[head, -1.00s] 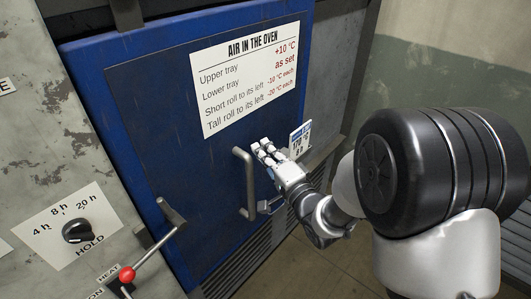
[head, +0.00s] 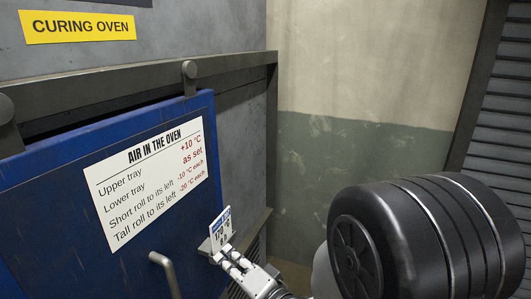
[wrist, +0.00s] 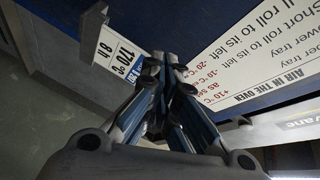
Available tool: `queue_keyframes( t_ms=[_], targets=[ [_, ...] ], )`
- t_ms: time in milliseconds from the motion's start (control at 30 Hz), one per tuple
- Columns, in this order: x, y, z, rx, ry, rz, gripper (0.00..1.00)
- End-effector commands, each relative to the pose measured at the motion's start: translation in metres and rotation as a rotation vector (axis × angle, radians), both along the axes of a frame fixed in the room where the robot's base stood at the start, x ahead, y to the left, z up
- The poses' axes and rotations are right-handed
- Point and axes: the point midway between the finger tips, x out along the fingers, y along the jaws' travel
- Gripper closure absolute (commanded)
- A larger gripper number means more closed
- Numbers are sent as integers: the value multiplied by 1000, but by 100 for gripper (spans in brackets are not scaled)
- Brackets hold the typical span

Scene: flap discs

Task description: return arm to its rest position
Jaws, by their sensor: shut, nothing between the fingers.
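My gripper (head: 230,259) is shut and empty, low in the head view, in front of the blue oven door (head: 60,215). Its closed fingers also show in the wrist view (wrist: 167,66). In the head view the fingers appear just below a small tag (head: 221,229) and right of the grey door handle (head: 164,272). The tag reads 170 °C, 8 h in the wrist view (wrist: 119,50). I cannot tell whether the fingers touch it. The lower part of the handle is cut off by the frame.
A white sign headed AIR IN THE OVEN (head: 148,180) is on the door, and a yellow CURING OVEN label (head: 77,27) is above. A grey frame rail (head: 130,87) runs over the door. A green and cream wall (head: 360,115) stands behind, with a slatted panel (head: 500,120) at right.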

Motion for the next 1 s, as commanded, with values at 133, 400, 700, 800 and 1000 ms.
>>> queue_keyframes(
  t_ms=[133,400,700,800,1000],
  targets=[
    [19,-54,17,-311,-42,-147,100],
    [-12,-168,35,-824,76,-300,100],
    [-140,-244,42,-1175,347,-181,100],
    [-185,-250,41,-1227,415,-90,100],
    [-240,-249,39,-1268,482,47,100]
  ],
)
